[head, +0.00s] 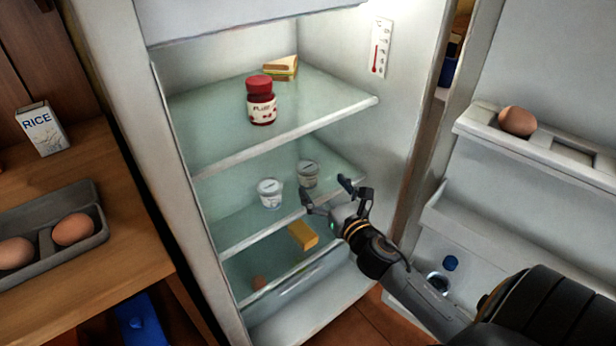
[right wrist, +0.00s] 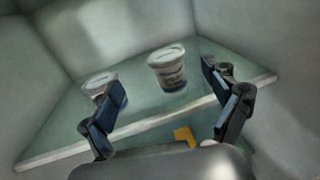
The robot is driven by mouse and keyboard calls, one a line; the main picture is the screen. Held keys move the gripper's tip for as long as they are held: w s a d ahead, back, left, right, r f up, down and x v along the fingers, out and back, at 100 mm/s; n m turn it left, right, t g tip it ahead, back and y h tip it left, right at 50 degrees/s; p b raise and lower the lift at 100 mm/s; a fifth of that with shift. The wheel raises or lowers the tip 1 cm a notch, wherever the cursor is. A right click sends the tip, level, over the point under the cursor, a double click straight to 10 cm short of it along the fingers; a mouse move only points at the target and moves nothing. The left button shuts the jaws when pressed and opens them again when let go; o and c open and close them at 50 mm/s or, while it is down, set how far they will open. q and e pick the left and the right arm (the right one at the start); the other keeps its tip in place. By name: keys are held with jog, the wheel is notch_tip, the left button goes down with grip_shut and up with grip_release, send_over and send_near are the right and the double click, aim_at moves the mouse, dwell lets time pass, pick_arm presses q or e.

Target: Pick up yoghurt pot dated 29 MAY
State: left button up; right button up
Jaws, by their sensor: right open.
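Two yoghurt pots stand upright on the fridge's middle glass shelf (head: 235,228). The left pot (head: 269,194) is white and stands nearer the shelf's front; the right pot (head: 307,174) looks greyer and stands further back. The dates on them are too small to read. My right gripper (head: 326,190) is open and empty at the shelf's front edge, in front of the right pot. In the right wrist view, one pot (right wrist: 167,68) shows between the open fingers, apart from them; the other pot (right wrist: 98,84) is partly hidden behind the left finger. My left gripper is not in view.
A red-lidded jar (head: 261,103) and a sandwich (head: 281,68) are on the shelf above. A yellow block (head: 303,235) lies below. The open fridge door (head: 540,150), holding an egg (head: 517,121), stands right. A counter with an egg tray (head: 50,245) is left.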

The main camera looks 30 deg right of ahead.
aim_at(309, 167)
jog(key=w, duration=0.4)
jog(key=shift+d, duration=0.25)
jog(key=w, duration=0.3)
jog(key=w+d+f+b, duration=0.1)
jog(key=w, duration=0.1)
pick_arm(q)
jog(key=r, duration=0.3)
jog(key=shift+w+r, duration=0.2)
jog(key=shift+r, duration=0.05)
pick_arm(e)
jog(key=shift+r, duration=0.1)
jog(key=shift+c, duration=0.4)
jog(key=c, duration=1.1)
jog(key=shift+c, duration=0.8)
jog(key=shift+d+r, duration=0.1)
jog(key=shift+r, duration=0.05)
